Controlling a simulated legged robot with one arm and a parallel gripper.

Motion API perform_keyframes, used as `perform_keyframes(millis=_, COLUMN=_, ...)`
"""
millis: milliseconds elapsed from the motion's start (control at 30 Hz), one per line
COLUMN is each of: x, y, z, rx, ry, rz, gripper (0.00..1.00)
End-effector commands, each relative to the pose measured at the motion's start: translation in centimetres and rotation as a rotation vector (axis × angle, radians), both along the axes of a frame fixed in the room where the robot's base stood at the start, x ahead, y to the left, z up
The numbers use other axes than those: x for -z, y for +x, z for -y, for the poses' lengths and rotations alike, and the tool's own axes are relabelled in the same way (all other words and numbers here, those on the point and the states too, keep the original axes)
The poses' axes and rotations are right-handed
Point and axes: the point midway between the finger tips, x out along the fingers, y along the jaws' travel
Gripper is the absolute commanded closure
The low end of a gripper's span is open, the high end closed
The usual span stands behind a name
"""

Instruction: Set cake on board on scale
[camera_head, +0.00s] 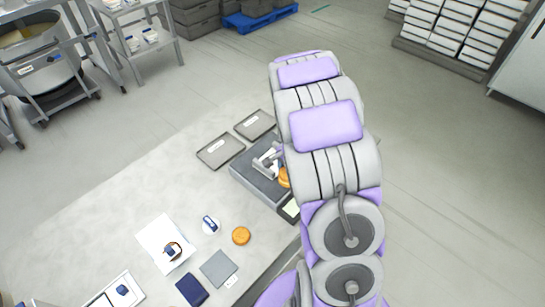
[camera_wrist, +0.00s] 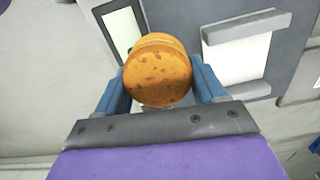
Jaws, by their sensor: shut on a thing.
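My gripper (camera_wrist: 160,85) is shut on a round orange-brown cake (camera_wrist: 158,75), with a blue finger at each side. A second rounded edge shows just behind its face. The cake also shows in the head view (camera_head: 284,178), partly hidden by my arm. The dark grey scale (camera_head: 252,180) lies on the table, its pale display (camera_wrist: 122,32) left of the cake in the wrist view. A white plate with grey end bars, perhaps the board (camera_wrist: 238,60), lies on the scale, right of the cake. I cannot tell whether the cake touches the scale.
Another orange round (camera_head: 241,236) lies on the table (camera_head: 110,215). Near it are a blue-topped white piece (camera_head: 210,225), a grey square (camera_head: 219,268), a navy block (camera_head: 192,290) and a white sheet (camera_head: 155,240). Two dark trays (camera_head: 220,151) lie beyond the scale.

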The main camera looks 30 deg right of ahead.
Motion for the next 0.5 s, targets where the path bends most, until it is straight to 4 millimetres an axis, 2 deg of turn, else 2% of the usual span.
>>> perform_keyframes(millis=33, x=0.2, y=1.2, z=0.4, rx=0.0, ry=-0.001, rz=0.004, gripper=0.44)
perform_keyframes(millis=200, x=0.6, y=4.3, z=0.9, rx=0.0, ry=0.005, rz=0.005, gripper=0.44)
perform_keyframes(millis=500, x=0.9, y=9.4, z=0.2, rx=-0.002, ry=-0.003, rz=0.007, gripper=0.44)
